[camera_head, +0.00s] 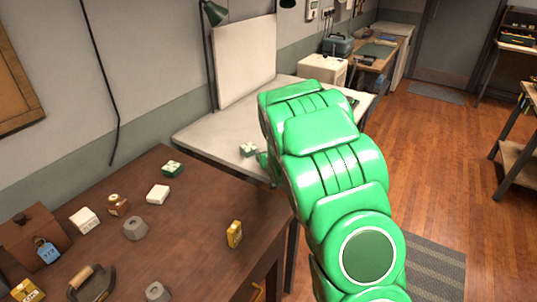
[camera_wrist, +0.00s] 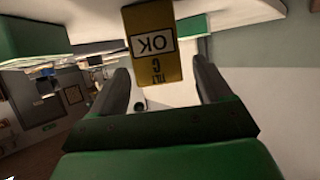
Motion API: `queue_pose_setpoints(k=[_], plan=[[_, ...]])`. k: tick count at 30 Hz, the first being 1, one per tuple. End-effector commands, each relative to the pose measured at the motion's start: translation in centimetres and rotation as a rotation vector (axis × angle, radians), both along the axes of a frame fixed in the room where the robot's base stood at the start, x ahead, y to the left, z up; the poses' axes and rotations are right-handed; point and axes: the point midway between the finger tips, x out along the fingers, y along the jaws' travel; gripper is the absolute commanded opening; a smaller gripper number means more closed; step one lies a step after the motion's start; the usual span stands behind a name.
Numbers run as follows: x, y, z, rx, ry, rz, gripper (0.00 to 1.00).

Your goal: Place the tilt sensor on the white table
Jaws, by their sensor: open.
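A yellow block with a black-framed OK label and the word TILT, the tilt sensor (camera_wrist: 152,50), shows upside down at the top of the wrist view. My gripper (camera_wrist: 161,68) is open, with one dark finger on each side of the sensor's lower part in that view. Contact with the fingers cannot be told. The white table (camera_head: 213,133) is in the middle of the head view, with my green arm reaching over it. The arm hides the gripper's fingertips and the sensor there. A pale surface meets the sensor at the top of the wrist view.
A small green-and-white box (camera_head: 249,149) sits on the white table near my gripper. A white board (camera_head: 245,60) and a lamp (camera_head: 212,14) stand behind. The brown table (camera_head: 190,215) in front holds a yellow block (camera_head: 235,234), a white box (camera_head: 158,195) and several other items.

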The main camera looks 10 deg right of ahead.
Motion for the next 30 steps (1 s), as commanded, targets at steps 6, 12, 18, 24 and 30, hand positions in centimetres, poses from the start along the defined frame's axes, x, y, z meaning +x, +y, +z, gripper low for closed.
queue_pose_setpoints(k=[6,12,18,24,30], plan=[[-1.9,0.0,0.8,0.0,0.002,-0.001,0.78],[-4.0,0.0,1.7,0.001,0.0,-0.001,0.78],[-6.2,0.0,2.8,0.001,-0.003,-0.001,0.78],[-8.4,0.0,3.4,0.0,0.002,0.0,0.78],[-10.1,0.0,4.3,0.0,-0.001,0.0,0.78]])
